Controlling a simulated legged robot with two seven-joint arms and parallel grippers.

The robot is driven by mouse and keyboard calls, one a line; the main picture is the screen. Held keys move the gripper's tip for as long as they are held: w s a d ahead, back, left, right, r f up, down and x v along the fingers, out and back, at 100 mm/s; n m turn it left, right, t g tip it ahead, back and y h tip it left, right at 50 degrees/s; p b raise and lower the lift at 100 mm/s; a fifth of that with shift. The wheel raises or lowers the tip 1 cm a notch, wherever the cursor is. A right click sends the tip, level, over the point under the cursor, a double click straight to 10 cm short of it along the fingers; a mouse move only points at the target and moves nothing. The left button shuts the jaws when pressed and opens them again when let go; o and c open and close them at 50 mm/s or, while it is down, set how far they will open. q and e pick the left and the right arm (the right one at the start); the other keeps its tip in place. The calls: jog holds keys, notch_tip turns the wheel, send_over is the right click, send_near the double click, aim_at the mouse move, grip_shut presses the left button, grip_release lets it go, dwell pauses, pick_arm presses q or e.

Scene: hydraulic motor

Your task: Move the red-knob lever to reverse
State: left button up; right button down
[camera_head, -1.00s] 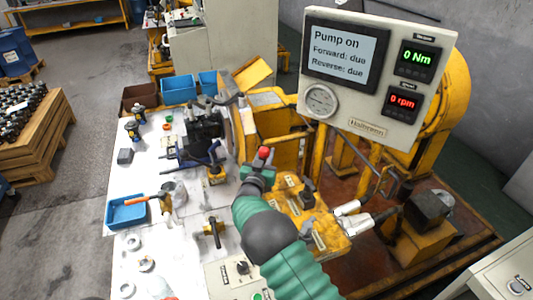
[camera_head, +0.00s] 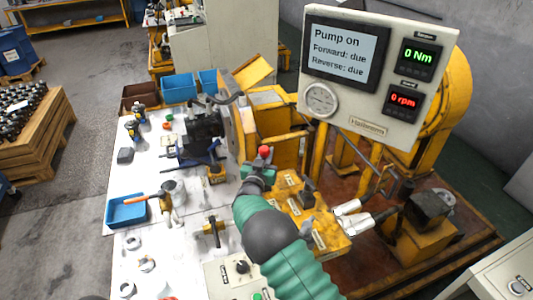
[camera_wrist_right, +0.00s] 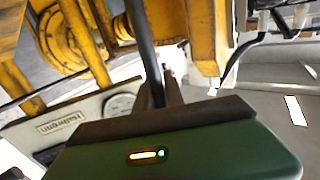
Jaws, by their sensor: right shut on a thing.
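The red knob (camera_head: 264,152) of the lever shows in the head view just above my right gripper (camera_head: 262,168), beside the yellow valve block (camera_head: 312,215). My right gripper is shut on the lever below the knob. In the right wrist view the dark lever shaft (camera_wrist_right: 147,50) runs up from between the fingers (camera_wrist_right: 165,92). The lever's lower part and base are hidden by my arm in the head view. The display (camera_head: 340,52) reads "Pump on", "Forward: due", "Reverse: due". My left gripper is not in view.
The display panel (camera_head: 430,25) with a round gauge (camera_head: 320,98) stands above the yellow rig, showing 0 Nm and 0 rpm. White-handled levers (camera_head: 352,214) lie right of my arm. The white bench (camera_head: 135,195) at left holds tools, parts and a blue tray (camera_head: 127,212).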

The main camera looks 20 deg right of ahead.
jog(key=shift+w+r, duration=0.1)
jog(key=shift+r, duration=0.2)
jog(key=a+n+t+b, duration=0.3)
jog(key=a+n+b, duration=0.2)
jog(key=a, duration=0.1)
jog(key=shift+a+f+h, duration=0.2)
jog(key=shift+f+h, duration=0.1)
jog(key=shift+f, duration=0.05)
jog(key=c, duration=1.6)
grip_release()
jog(key=shift+f, duration=0.1)
jog(key=shift+c, duration=0.2)
jog(key=shift+o, duration=1)
jog(key=shift+a, duration=0.2)
